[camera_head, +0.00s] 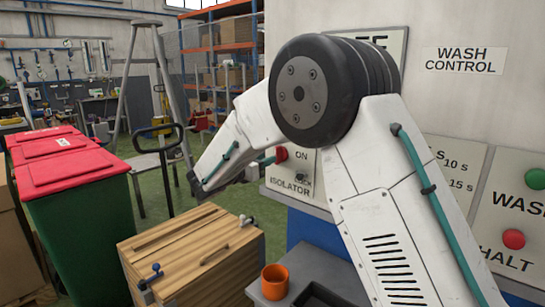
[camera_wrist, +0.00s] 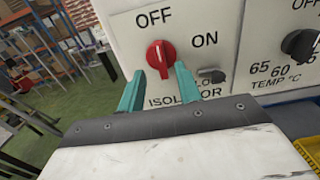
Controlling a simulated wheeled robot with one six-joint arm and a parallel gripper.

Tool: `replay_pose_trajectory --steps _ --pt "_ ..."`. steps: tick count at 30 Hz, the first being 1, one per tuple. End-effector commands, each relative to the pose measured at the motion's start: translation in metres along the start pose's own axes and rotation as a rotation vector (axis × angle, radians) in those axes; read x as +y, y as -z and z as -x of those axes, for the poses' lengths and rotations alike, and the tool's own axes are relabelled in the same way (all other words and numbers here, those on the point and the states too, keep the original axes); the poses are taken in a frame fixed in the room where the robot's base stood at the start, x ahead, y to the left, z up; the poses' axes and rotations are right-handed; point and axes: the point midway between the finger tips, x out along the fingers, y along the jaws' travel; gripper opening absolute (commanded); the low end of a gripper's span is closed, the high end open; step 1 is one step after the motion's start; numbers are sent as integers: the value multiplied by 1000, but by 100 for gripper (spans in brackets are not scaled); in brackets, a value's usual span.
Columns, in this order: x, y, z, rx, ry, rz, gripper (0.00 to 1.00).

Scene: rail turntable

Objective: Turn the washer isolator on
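The washer isolator is a red rotary knob (camera_wrist: 160,56) on a pale panel. Its white mark points up toward OFF; ON is printed to its right and ISOLATOR below. In the head view the red knob (camera_head: 281,155) is partly hidden by my arm. My gripper (camera_wrist: 160,69) has its two teal fingers apart, one to each side of the knob's lower part. In the head view a teal fingertip of my gripper (camera_head: 267,160) is beside the knob. I cannot tell whether the fingers touch it.
A small grey lock lever (camera_wrist: 212,76) sits right of the knob. A black temperature dial (camera_wrist: 299,43) is farther right. A wooden crate (camera_head: 195,250), an orange cup (camera_head: 274,282) and red-lidded green bins (camera_head: 75,210) stand below and left. Green floor is open behind them.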

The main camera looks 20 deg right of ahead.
Motion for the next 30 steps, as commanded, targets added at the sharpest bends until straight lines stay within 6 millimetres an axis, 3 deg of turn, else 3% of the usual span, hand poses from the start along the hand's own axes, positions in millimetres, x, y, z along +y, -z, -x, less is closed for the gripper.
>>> replay_pose_trajectory --steps 3,9,19,23,30 --pt "-1 1 -21 1 3 1 34" --pt "-1 0 -43 1 2 -1 34" --pt "-1 0 -48 1 2 -1 34" --pt "-1 0 -47 1 2 -1 1" --pt "-1 0 -47 1 2 -5 0"
